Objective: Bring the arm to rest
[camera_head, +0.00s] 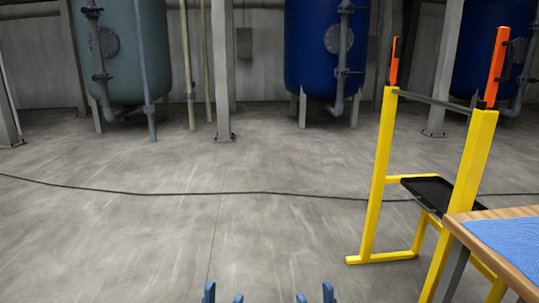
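My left gripper (223,295) shows at the bottom edge, left of centre. Only its two blue fingertips are in view, apart with nothing seen between them. My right gripper (314,295) shows at the bottom edge, right of centre. Its two blue fingertips are also apart, with only floor seen between them. Both arms and the rest of both grippers are out of the picture. Neither gripper is seen touching anything.
A yellow frame (376,185) with orange upright tips and a black tray (440,192) stands at the right. A wooden table (465,218) with a blue cloth (510,240) fills the lower right corner. A dark cable (230,193) crosses the open floor. Tanks stand behind.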

